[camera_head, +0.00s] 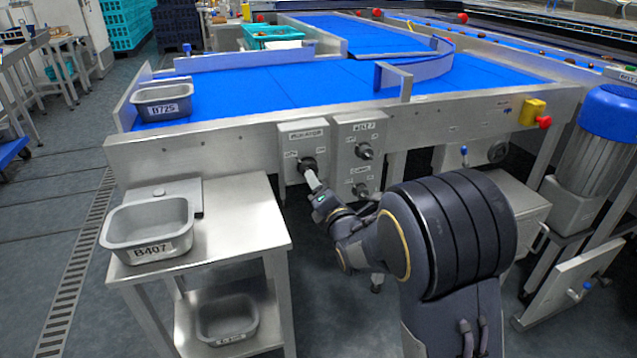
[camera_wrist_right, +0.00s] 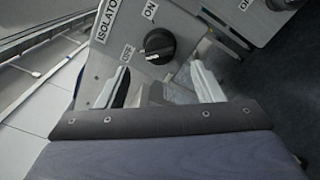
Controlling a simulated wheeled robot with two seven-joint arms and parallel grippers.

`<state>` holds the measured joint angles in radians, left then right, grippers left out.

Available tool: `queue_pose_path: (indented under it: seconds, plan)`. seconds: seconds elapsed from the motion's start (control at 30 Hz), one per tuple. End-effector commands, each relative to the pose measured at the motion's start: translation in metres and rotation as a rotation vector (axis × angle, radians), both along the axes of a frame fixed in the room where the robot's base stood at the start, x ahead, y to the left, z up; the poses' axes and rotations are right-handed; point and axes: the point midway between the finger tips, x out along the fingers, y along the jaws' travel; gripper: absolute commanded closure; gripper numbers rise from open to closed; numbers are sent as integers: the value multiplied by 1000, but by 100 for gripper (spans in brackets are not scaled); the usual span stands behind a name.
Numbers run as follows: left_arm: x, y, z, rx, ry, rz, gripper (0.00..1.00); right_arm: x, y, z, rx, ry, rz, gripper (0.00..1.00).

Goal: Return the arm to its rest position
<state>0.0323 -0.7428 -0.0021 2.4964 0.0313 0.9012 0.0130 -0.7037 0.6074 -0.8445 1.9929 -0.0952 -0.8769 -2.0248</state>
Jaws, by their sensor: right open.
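My right gripper (camera_head: 313,180) is in front of the isolator box (camera_head: 304,143) on the conveyor's side. In the right wrist view its two pale fingers (camera_wrist_right: 160,84) are spread apart with nothing between them. The black isolator knob (camera_wrist_right: 159,45) lies just beyond the fingertips, apart from them as far as I can tell. The knob is on a grey panel with ISOLATOR, ON and OFF labels; its exact setting is hard to read. In the head view the knob (camera_head: 307,165) is just above the fingertips. My left gripper is not in view.
A second control box (camera_head: 360,146) with knobs is right of the isolator. A steel table (camera_head: 240,232) with tray B407 (camera_head: 148,229) stands left of my arm. Tray B725 (camera_head: 163,101) sits on the blue belt (camera_head: 250,88). A blue-topped motor (camera_head: 608,112) stands at right.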

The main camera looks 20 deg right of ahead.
Motion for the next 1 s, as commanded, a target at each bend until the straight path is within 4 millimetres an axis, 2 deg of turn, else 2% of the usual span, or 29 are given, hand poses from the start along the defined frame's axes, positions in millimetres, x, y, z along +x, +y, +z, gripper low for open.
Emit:
queue_pose_path:
  seconds: [0.27, 0.37, 0.47, 0.57, 0.6, 0.67, 0.8, 0.9, 1.0]
  plan:
    - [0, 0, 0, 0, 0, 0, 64, -1, -4, -2, 27, 13, -7, 39]
    - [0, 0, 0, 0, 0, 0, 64, -10, -19, -8, 181, 82, -43, 39]
    - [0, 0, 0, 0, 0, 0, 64, -34, -42, -22, 496, 214, -112, 39]
    - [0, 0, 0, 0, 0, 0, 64, -74, -55, -34, 899, 375, -199, 39]
    - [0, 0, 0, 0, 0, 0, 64, -93, -56, -37, 1058, 438, -236, 39]
    - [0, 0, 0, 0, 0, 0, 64, -123, -55, -39, 1281, 527, -296, 39]
    - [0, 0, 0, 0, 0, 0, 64, -199, -42, -37, 1707, 712, -462, 39]
    - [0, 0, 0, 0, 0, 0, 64, -245, -32, -37, 1900, 802, -593, 39]
    - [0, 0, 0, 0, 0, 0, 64, -284, -24, -39, 2031, 857, -723, 39]
